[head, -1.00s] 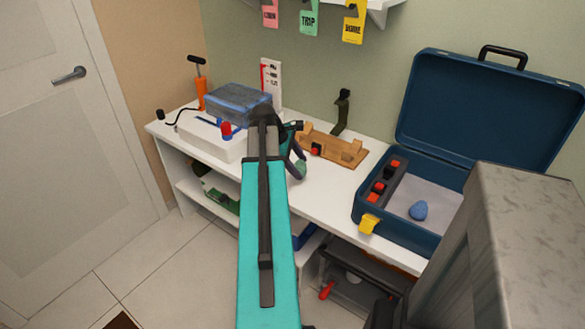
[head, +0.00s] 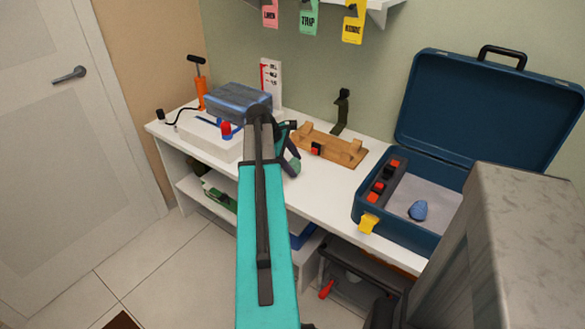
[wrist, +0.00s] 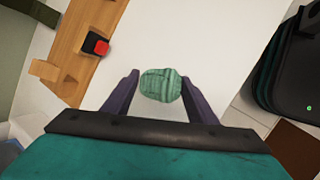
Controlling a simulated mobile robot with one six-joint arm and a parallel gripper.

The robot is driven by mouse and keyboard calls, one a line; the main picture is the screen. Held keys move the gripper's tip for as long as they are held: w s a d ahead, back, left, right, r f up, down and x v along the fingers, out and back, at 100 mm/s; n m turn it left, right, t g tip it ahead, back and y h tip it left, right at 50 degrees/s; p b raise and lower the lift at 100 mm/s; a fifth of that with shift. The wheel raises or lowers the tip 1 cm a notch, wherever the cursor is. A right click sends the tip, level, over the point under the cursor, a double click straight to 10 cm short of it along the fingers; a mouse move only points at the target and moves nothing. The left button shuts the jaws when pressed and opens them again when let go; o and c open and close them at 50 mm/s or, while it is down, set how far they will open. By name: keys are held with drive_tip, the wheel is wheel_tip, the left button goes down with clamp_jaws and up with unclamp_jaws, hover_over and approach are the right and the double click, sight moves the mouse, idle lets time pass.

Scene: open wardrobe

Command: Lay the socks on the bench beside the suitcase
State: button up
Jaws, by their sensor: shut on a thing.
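The socks are a pale green ribbed bundle (wrist: 160,85), seen in the wrist view between the purple fingers of my gripper (wrist: 158,80). My gripper is shut on them. In the head view my gripper (head: 292,158) and the socks (head: 294,167) show over the white bench (head: 322,196), left of the suitcase. I cannot tell whether the socks touch the bench. The open dark blue suitcase (head: 399,235) stands at the bench's right end. A blue egg-shaped item (head: 418,210) lies in it, with black and red pieces along its left side.
A wooden rack (head: 330,147) with a black and red block stands behind my gripper. Bare bench lies between rack and suitcase. A grey block hides the right front.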

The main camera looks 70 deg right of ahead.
drive_tip(key=shift+f, duration=1.05)
drive_tip(key=shift+f, duration=0.1)
drive_tip(key=o, duration=1)
drive_tip(key=shift+v, duration=6.1)
drive_tip(key=shift+s, duration=0.1)
